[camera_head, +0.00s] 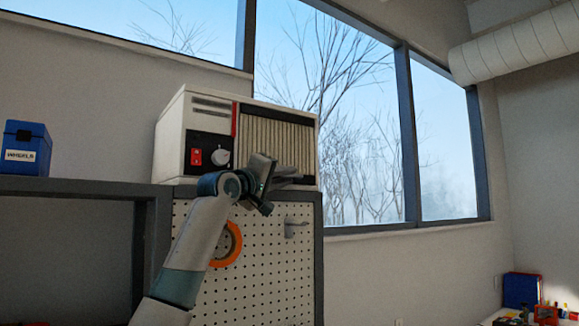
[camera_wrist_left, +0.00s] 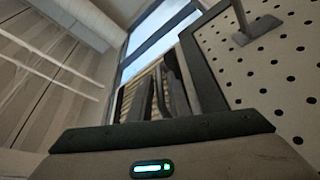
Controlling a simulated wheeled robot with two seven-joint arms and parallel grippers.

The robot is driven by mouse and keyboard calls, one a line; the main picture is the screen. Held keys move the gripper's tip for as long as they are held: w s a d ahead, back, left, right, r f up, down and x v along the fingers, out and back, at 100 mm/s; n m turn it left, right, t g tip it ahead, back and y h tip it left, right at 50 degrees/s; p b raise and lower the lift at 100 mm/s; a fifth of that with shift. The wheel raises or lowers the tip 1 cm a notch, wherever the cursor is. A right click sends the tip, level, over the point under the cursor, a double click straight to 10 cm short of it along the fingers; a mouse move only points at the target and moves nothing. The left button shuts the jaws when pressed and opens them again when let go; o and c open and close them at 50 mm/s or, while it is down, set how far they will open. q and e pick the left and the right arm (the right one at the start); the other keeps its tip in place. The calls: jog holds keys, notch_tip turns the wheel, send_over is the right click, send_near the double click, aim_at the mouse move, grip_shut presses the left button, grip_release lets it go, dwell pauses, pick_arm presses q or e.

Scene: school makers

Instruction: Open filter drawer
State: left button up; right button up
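A white box-shaped filter unit (camera_head: 176,135) stands on a dark-framed cabinet. Its front has a ribbed beige panel (camera_head: 290,140) with a dark top strip, a red vertical strip, a red switch and a pale knob. My left gripper (camera_head: 290,180) is in front of the lower part of the ribbed panel, pointing right and hiding part of it. In the left wrist view its dark fingers (camera_wrist_left: 165,95) show close together, with the ribbed panel partly behind them. I cannot tell whether they touch the unit or hold anything. My right gripper is not in view.
Below the unit is a pegboard (camera_head: 265,290) with an orange ring (camera_head: 228,244) and a small grey hook (camera_head: 296,228). A blue labelled box (camera_head: 26,148) sits on the dark shelf (camera_head: 85,188) at left. Small coloured items (camera_head: 545,312) lie at lower right. Windows are behind.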

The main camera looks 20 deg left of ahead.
pick_arm(q)
jog(key=shift+p+x, duration=0.35)
jog(key=shift+x, duration=0.5)
grip_shut()
jog(key=shift+f, duration=0.1)
